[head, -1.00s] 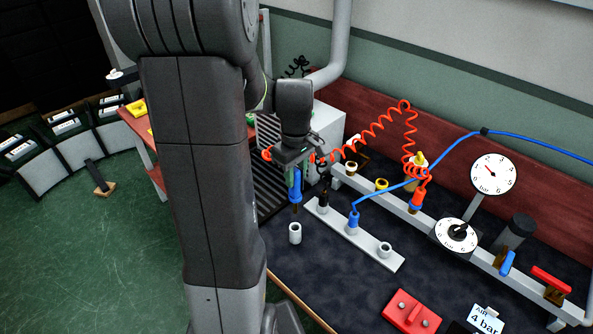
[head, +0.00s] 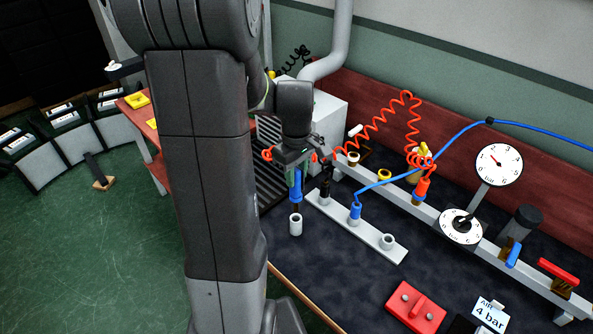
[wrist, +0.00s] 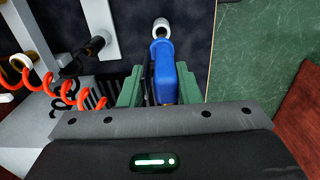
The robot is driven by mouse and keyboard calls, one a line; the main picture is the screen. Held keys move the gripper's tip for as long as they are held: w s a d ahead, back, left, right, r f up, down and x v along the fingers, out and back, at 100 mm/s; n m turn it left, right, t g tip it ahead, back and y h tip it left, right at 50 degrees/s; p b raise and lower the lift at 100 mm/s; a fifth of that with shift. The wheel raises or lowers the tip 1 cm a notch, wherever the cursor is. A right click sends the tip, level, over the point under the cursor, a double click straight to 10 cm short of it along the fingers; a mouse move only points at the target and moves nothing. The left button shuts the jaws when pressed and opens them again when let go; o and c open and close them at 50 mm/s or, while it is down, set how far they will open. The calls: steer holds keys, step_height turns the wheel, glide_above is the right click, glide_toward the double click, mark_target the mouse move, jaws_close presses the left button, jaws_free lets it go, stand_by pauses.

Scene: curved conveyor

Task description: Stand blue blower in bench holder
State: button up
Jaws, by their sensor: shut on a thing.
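My gripper (head: 296,172) is shut on the blue blower (head: 296,190) and holds it upright, nozzle down. In the wrist view the green fingers of my gripper (wrist: 159,82) stand either side of the blower (wrist: 164,68). The bench holder, a small white cup (head: 295,227), stands on the dark bench top directly below. The blower's lower end is at the cup's mouth in the head view. The cup (wrist: 160,25) also shows just beyond the blower's end in the wrist view. I cannot tell whether the nozzle is inside it.
A white strip with sockets (head: 373,240) lies right of the cup, bearing a black piece (head: 325,188) and a blue hose fitting (head: 355,213). A red coiled hose (head: 372,122) runs behind. A red block (head: 415,307) lies in front.

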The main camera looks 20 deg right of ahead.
mark_target(296, 194)
steer(key=shift+f+b, duration=0.4)
steer(key=shift+f, duration=0.5)
steer(key=shift+f+b, duration=2.5)
steer(key=shift+f, duration=1.05)
stand_by(0.5)
steer(key=o, duration=0.8)
steer(key=shift+r, duration=0.15)
step_height(296, 194, up, 14)
steer(key=shift+f+p, duration=0.15)
steer(key=shift+p, duration=0.25)
steer(key=shift+f, duration=0.15)
step_height(296, 194, down, 13)
steer(key=shift+f+b, duration=0.2)
steer(key=shift+b, duration=0.15)
steer(key=shift+r+p, duration=0.35)
